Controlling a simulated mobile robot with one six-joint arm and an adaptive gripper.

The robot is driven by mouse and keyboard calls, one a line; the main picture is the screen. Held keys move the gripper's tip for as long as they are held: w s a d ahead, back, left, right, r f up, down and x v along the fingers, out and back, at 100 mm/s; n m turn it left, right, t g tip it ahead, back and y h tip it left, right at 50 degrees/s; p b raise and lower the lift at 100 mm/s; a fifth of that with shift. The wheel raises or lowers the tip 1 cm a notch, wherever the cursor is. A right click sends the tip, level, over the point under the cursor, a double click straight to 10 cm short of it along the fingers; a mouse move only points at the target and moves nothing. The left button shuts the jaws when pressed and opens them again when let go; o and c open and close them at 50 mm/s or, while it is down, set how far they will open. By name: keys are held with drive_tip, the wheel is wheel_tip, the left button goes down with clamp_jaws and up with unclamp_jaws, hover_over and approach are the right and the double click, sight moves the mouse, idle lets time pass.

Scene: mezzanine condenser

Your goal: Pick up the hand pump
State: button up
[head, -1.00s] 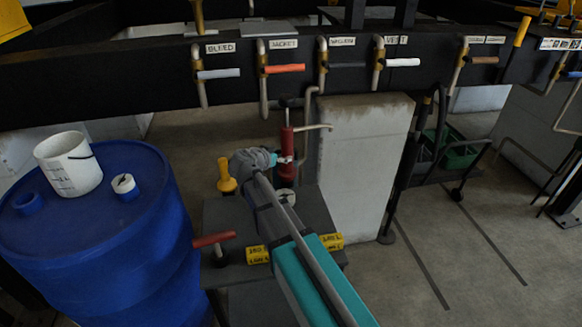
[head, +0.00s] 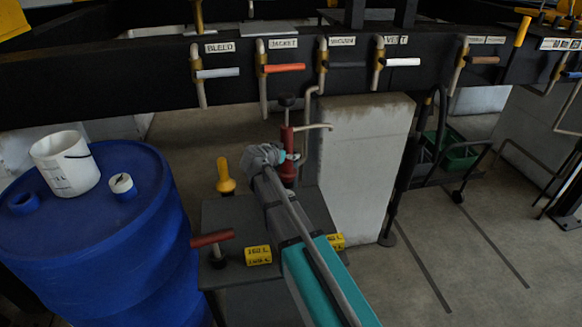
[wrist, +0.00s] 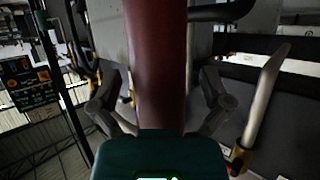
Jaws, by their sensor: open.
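The hand pump (head: 287,140) is a red upright cylinder with a dark knob on a rod at its top and a pale spout pointing right. It stands at the far side of a dark grey table (head: 235,215); its foot is hidden by my arm. In the head view my gripper (head: 290,158) is at the pump's body, below the spout. In the wrist view the open fingers (wrist: 160,90) lie on either side of the red barrel (wrist: 157,55), with a gap visible on both sides. I cannot tell whether anything touches.
A blue drum (head: 95,245) with a white bucket (head: 65,170) stands left. A pale block (head: 360,155) stands close right of the pump. A dark beam with labelled valves (head: 130,68) runs above. A red-handled lever (head: 212,239) and yellow-marked blocks (head: 258,255) are nearer me.

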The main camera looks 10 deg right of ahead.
idle(0.5)
clamp_jaws()
idle(0.3)
drive_tip(key=shift+r, duration=0.2)
wheel_tip(320, 180, up, 28)
drive_tip(key=p, duration=2.8)
drive_tip(key=shift+f, duration=0.2)
